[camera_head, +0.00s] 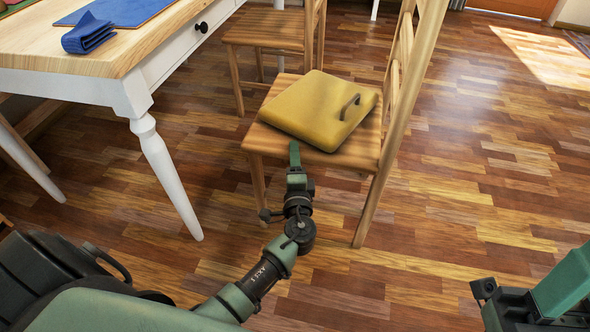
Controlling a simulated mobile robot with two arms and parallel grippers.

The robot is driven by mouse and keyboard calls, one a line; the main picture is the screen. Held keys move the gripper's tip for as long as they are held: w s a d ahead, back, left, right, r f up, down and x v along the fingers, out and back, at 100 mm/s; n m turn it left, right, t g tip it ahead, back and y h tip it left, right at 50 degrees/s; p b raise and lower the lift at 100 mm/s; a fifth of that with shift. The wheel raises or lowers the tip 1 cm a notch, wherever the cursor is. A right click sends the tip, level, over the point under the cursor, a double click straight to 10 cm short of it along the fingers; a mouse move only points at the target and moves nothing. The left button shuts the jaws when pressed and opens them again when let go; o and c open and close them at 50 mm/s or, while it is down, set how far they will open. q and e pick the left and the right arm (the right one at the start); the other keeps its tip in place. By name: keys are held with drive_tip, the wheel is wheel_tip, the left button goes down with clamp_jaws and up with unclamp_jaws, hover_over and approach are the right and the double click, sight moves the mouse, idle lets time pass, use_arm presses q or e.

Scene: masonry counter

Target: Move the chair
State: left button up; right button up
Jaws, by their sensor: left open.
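A wooden chair (362,148) stands beside the table, with its ladder back on the right. A yellow cushion-like pad (320,110) with a dark loop on its top lies on the seat. My left gripper (295,152) is at the near front edge of the seat, just in front of the pad. It is open, though its fingers are seen nearly edge-on. I cannot tell whether it touches the seat. Part of my right arm shows at the lower right, but its gripper is out of the picture.
A white-legged table (110,85) with a wooden top stands at the left, bearing a blue mat (125,10) and a folded blue cloth (89,34). A second wooden chair (268,32) stands behind. The wooden floor at the right is clear.

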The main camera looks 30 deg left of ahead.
use_arm(q)
drive_tip(key=shift+x, duration=1.55)
clamp_jaws()
drive_tip(key=shift+f, duration=0.1)
